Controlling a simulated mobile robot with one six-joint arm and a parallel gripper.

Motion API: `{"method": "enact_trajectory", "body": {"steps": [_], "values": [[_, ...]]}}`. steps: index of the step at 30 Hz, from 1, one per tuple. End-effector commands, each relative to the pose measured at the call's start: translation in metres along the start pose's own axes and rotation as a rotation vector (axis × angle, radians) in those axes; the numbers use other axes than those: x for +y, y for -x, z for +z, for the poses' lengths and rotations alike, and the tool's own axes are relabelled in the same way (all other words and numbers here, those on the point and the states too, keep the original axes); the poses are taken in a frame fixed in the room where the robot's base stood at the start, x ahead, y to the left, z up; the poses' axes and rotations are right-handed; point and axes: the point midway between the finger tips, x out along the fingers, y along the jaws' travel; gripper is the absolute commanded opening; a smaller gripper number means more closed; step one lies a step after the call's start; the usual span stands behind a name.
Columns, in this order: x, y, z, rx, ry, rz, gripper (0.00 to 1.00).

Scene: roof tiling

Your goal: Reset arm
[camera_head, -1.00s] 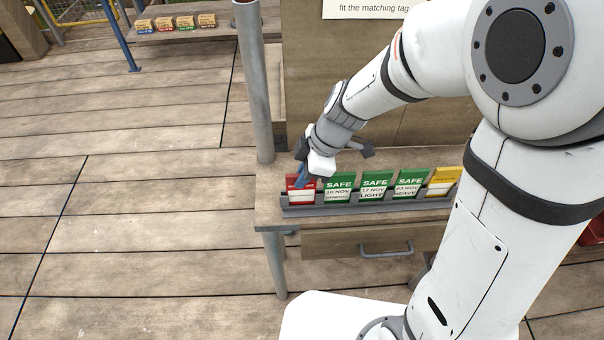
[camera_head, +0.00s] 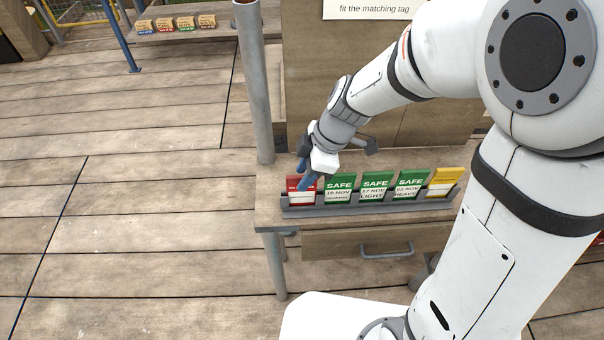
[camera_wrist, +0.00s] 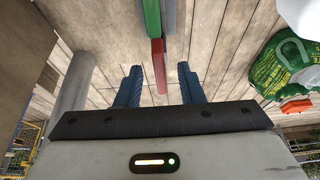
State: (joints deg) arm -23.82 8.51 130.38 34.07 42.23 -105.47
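My gripper (camera_head: 304,178) is at the left end of the tag rack, by the red tag (camera_head: 293,190). In the wrist view its two blue fingers (camera_wrist: 162,88) stand apart, with no tag clamped between them. The red tag (camera_wrist: 158,62) shows edge-on ahead, between the finger lines, with a gap on both sides. A green tag (camera_wrist: 152,18) is behind it. In the head view a finger partly covers the red tag, which sits in the grey rack (camera_head: 330,209). My arm reaches in from the right, bent at the elbow.
Several green SAFE tags (camera_head: 375,182) and a yellow tag (camera_head: 444,179) fill the rack on the wooden bench (camera_head: 264,212). A metal post (camera_head: 257,90) stands left of my gripper. A drawer handle (camera_head: 386,249) is below. Small blocks (camera_head: 176,22) sit on a far shelf.

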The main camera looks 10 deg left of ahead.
Motion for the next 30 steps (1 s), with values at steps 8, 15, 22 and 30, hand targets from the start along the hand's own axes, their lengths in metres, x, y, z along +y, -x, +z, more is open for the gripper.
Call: {"method": "enact_trajectory", "body": {"steps": [8,15,22,30], "values": [[0.001,0.049,0.0,0.0,-0.001,0.006,0.35],[0.0,0.066,0.0,-0.001,0.0,0.002,0.35],[-0.007,0.08,0.012,-0.025,-0.12,0.027,0.35],[-0.047,0.132,0.067,-0.119,-0.721,0.175,0.35]]}}
